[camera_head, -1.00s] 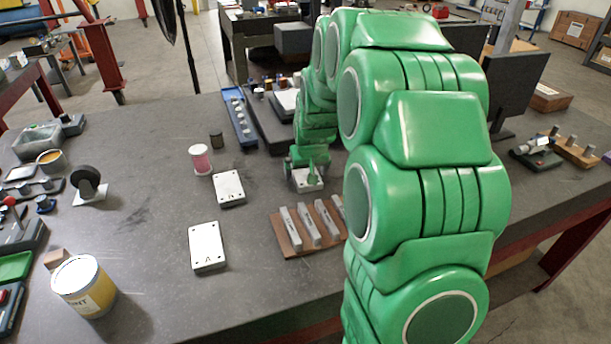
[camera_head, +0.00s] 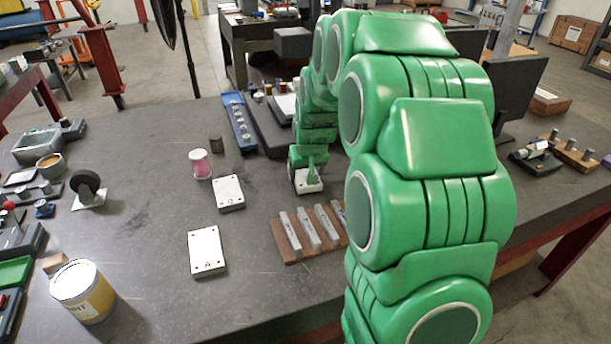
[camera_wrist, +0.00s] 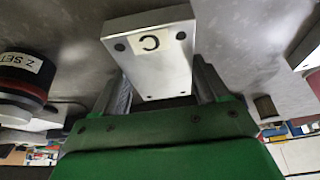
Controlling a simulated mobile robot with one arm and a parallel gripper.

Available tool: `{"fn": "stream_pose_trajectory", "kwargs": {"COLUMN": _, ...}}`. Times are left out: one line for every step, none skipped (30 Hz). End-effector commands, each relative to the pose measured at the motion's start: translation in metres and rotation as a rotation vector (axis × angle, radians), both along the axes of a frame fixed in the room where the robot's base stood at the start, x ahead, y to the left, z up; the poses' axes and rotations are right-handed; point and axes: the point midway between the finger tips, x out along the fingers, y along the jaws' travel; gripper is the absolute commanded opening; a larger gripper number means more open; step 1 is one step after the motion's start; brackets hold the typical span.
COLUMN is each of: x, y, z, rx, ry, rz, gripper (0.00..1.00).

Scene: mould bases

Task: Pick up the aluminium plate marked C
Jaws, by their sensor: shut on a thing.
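The aluminium plate marked C (camera_wrist: 150,45) is a pale metal block with a letter label and dark corner holes, seen close in the wrist view. My gripper (camera_wrist: 158,82) is shut on it, one finger along each side. In the head view my gripper (camera_head: 309,168) points down and the plate shows as a pale block (camera_head: 309,184) under it, by the bench middle. I cannot tell if the plate is clear of the bench. Two similar plates lie flat to the left: one nearer (camera_head: 207,251) and one farther (camera_head: 229,193).
A brown rack with metal bars (camera_head: 310,233) lies just in front of my gripper. A pink spool (camera_head: 200,164) and a dark cylinder (camera_head: 216,143) stand left. A blue tray (camera_head: 239,122) lies behind. A paint tin (camera_head: 83,291) stands front left. The left-centre bench is mostly clear.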

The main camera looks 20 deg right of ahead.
Motion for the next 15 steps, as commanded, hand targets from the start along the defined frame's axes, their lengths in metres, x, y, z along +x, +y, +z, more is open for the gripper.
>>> {"fn": "stream_pose_trajectory", "kwargs": {"x": 0.001, "y": 0.000, "z": 0.009, "rx": 0.000, "ry": -0.005, "rz": 0.000, "gripper": 0.22}}
{"fn": "stream_pose_trajectory", "kwargs": {"x": 0.001, "y": 0.000, "z": 0.014, "rx": 0.000, "ry": -0.005, "rz": 0.000, "gripper": 0.22}}
{"fn": "stream_pose_trajectory", "kwargs": {"x": 0.001, "y": 0.000, "z": 0.020, "rx": 0.000, "ry": -0.005, "rz": 0.000, "gripper": 0.22}}
{"fn": "stream_pose_trajectory", "kwargs": {"x": -0.001, "y": 0.000, "z": 0.023, "rx": 0.000, "ry": -0.005, "rz": 0.000, "gripper": 0.22}}
{"fn": "stream_pose_trajectory", "kwargs": {"x": -0.004, "y": 0.001, "z": 0.025, "rx": 0.000, "ry": -0.004, "rz": 0.000, "gripper": 0.22}}
{"fn": "stream_pose_trajectory", "kwargs": {"x": -0.007, "y": 0.001, "z": 0.028, "rx": 0.000, "ry": -0.003, "rz": 0.000, "gripper": 0.22}}
{"fn": "stream_pose_trajectory", "kwargs": {"x": -0.010, "y": 0.002, "z": 0.031, "rx": 0.000, "ry": -0.002, "rz": 0.000, "gripper": 0.22}}
{"fn": "stream_pose_trajectory", "kwargs": {"x": -0.013, "y": 0.002, "z": 0.034, "rx": 0.000, "ry": -0.002, "rz": 0.000, "gripper": 0.22}}
{"fn": "stream_pose_trajectory", "kwargs": {"x": -0.017, "y": 0.003, "z": 0.038, "rx": 0.000, "ry": -0.002, "rz": 0.000, "gripper": 0.22}}
{"fn": "stream_pose_trajectory", "kwargs": {"x": -0.020, "y": 0.003, "z": 0.042, "rx": 0.000, "ry": -0.003, "rz": 0.000, "gripper": 0.22}}
{"fn": "stream_pose_trajectory", "kwargs": {"x": -0.023, "y": 0.004, "z": 0.046, "rx": 0.000, "ry": -0.004, "rz": 0.000, "gripper": 0.22}}
{"fn": "stream_pose_trajectory", "kwargs": {"x": -0.027, "y": 0.004, "z": 0.051, "rx": 0.000, "ry": -0.004, "rz": 0.000, "gripper": 0.22}}
{"fn": "stream_pose_trajectory", "kwargs": {"x": -0.030, "y": 0.005, "z": 0.055, "rx": 0.000, "ry": -0.003, "rz": 0.000, "gripper": 0.22}}
{"fn": "stream_pose_trajectory", "kwargs": {"x": -0.033, "y": 0.006, "z": 0.058, "rx": 0.000, "ry": -0.002, "rz": 0.000, "gripper": 0.22}}
{"fn": "stream_pose_trajectory", "kwargs": {"x": -0.038, "y": 0.006, "z": 0.063, "rx": 0.000, "ry": 0.000, "rz": 0.000, "gripper": 0.22}}
